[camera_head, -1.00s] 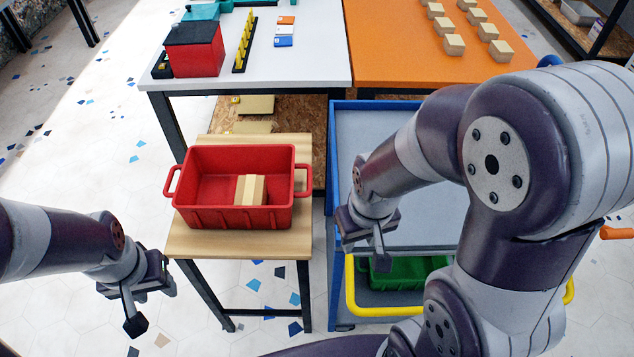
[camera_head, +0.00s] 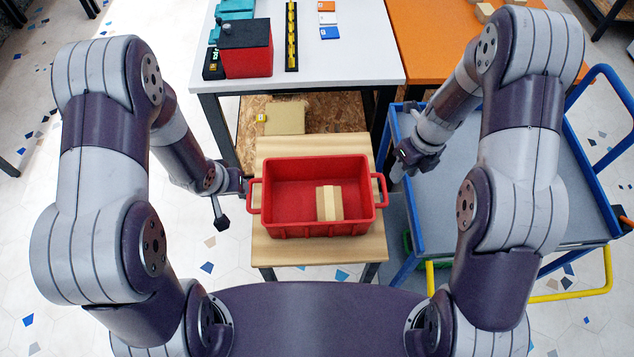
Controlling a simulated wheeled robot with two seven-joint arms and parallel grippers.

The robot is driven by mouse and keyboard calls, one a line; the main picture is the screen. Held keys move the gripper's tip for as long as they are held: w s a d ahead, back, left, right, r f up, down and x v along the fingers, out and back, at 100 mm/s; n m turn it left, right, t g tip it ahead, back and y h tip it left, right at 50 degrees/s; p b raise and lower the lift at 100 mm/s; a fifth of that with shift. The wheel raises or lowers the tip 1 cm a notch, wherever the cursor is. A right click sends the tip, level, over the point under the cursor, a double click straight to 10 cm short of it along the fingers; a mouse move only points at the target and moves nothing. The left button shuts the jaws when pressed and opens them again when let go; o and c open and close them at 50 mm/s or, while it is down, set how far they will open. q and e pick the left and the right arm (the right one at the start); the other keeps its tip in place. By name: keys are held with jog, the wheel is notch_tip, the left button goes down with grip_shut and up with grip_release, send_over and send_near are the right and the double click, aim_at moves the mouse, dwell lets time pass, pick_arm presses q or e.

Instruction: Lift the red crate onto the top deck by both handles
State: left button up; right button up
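The red crate (camera_head: 318,230) sits upright on a small wooden stand, with a loop handle at its left (camera_head: 254,196) and right (camera_head: 380,190) ends. A pale wooden block (camera_head: 329,203) lies inside it. My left gripper (camera_head: 232,204) is open and empty, just left of the left handle. My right gripper (camera_head: 411,168) looks open and empty, up and right of the right handle; its fingers are partly hidden. Neither gripper visibly holds a handle. The grey top deck (camera_head: 545,205) of the blue cart is to the right, partly covered by my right arm.
The wooden stand (camera_head: 276,252) is close to the cart's blue frame (camera_head: 596,152). A yellow rail (camera_head: 570,295) is low on the cart. Behind stand a white table (camera_head: 350,62) with a red-and-black box (camera_head: 246,55) and an orange table (camera_head: 425,30). The visible deck is clear.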

aim_at(251, 193)
pick_arm(q)
jog(key=shift+h, duration=0.4)
jog(key=x, duration=1.3)
jog(key=shift+w+f, duration=0.1)
pick_arm(e)
jog(key=a+f+m, duration=0.1)
jog(key=f, duration=0.3)
jog(key=f+m, duration=0.2)
jog(key=f, duration=0.2)
jog(key=w+a+f+m, duration=0.1)
jog(key=f, duration=0.4)
jog(key=shift+a+f, duration=0.1)
jog(key=shift+a, duration=0.2)
pick_arm(q)
grip_shut()
pick_arm(e)
grip_shut()
